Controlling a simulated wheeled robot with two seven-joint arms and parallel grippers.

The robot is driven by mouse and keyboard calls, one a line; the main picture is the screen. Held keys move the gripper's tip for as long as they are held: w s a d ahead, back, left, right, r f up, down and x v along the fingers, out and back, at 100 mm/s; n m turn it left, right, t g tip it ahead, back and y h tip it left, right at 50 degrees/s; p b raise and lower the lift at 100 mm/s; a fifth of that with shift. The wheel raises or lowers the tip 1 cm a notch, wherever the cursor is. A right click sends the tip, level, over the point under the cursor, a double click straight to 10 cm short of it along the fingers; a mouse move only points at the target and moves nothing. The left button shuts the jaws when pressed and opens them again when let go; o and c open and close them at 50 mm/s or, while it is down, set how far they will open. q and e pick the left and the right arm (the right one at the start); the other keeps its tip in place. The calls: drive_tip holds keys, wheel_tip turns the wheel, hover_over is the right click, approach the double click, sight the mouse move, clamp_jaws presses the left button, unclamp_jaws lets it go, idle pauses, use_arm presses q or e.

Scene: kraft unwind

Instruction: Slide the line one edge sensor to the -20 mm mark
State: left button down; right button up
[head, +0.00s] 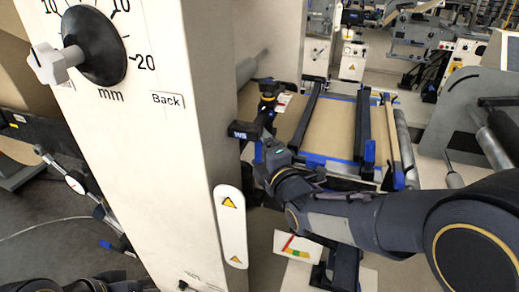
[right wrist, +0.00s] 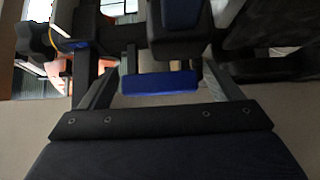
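A small black box with a blue-lit face (head: 241,131) sits beside the white column at the brown web's left edge; I cannot tell whether it is the line one edge sensor or part of my wrist. My right gripper (head: 266,118) is by the web's left edge, its fingers hard to make out there. In the right wrist view its fingers (right wrist: 163,78) stand apart on either side of a blue block (right wrist: 160,84) under a dark housing (right wrist: 180,38), with gaps visible at both sides. No sensor scale or -20 mm mark is readable there.
The white column (head: 165,150) fills the left, with a black dial (head: 94,46), a white knob (head: 52,64) and a mm scale. The brown web (head: 333,128) lies behind my right arm, crossed by dark bars with blue ends. Metal rollers (head: 492,145) stand at right.

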drive_tip(key=v, duration=0.8)
drive_tip(key=shift+b, duration=0.3)
drive_tip(key=shift+f, duration=0.1)
